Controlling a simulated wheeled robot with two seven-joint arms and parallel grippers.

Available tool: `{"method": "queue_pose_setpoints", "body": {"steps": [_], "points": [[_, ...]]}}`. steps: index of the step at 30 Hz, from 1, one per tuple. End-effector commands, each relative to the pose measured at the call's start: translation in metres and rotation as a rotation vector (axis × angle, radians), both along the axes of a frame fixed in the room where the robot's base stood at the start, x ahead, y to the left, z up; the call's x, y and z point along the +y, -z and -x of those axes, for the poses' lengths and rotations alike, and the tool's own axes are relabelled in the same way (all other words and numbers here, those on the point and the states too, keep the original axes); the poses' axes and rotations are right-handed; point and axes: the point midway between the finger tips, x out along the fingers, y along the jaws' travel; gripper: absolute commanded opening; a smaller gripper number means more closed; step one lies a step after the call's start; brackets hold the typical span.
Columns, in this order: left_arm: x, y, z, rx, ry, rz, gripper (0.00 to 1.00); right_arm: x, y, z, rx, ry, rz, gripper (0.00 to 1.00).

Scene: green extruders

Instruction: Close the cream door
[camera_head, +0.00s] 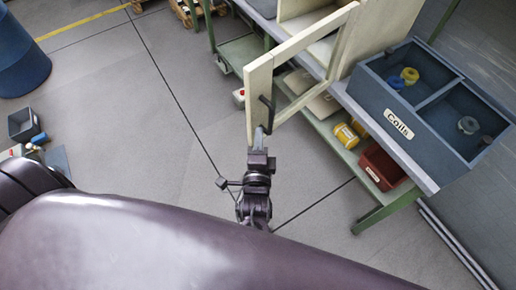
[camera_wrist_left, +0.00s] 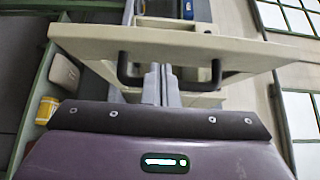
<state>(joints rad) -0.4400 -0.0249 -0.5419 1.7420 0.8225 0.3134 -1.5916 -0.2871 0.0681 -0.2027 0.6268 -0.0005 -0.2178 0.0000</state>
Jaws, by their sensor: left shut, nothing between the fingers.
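The cream door (camera_head: 287,50) is a pale frame with an opening in its middle. It stands swung out from the cream cabinet (camera_head: 378,35) on the workbench. A black bar handle (camera_head: 267,113) is on its near side. My left gripper (camera_head: 261,140) is shut and empty, with its tips close to the door's near end by the handle. In the left wrist view the door (camera_wrist_left: 180,42) spans the top, and the shut fingers (camera_wrist_left: 160,82) point at it between the two ends of the handle (camera_wrist_left: 215,76). I cannot tell whether they touch it. My right gripper is not in view.
A blue-grey bin labelled Coils (camera_head: 398,122) stands on the bench right of the door. A red bin (camera_head: 381,166) and yellow containers (camera_head: 347,136) are on the shelf below. A blue barrel (camera_head: 22,55) is far left. The floor left of the door is mostly clear.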

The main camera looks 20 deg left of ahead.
Motion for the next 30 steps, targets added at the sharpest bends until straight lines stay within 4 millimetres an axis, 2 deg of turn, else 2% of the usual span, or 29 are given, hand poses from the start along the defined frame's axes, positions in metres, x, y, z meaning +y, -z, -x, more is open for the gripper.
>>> {"method": "queue_pose_setpoints", "body": {"steps": [3, 8, 22, 26, 30], "points": [[0.005, -0.002, -0.016, -0.002, -0.001, -0.002, 0.0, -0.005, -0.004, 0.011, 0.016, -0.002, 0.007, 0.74], [0.008, 0.0, -0.026, 0.0, 0.0, 0.0, 0.0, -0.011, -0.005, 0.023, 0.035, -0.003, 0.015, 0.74], [0.012, 0.0, -0.028, 0.0, 0.006, -0.001, 0.0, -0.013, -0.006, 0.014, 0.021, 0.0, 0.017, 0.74], [0.022, -0.001, -0.033, -0.001, 0.031, -0.004, 0.0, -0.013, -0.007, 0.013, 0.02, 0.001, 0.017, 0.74], [0.044, -0.001, -0.043, 0.001, 0.088, -0.008, 0.0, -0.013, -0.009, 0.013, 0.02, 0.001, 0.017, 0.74]]}}
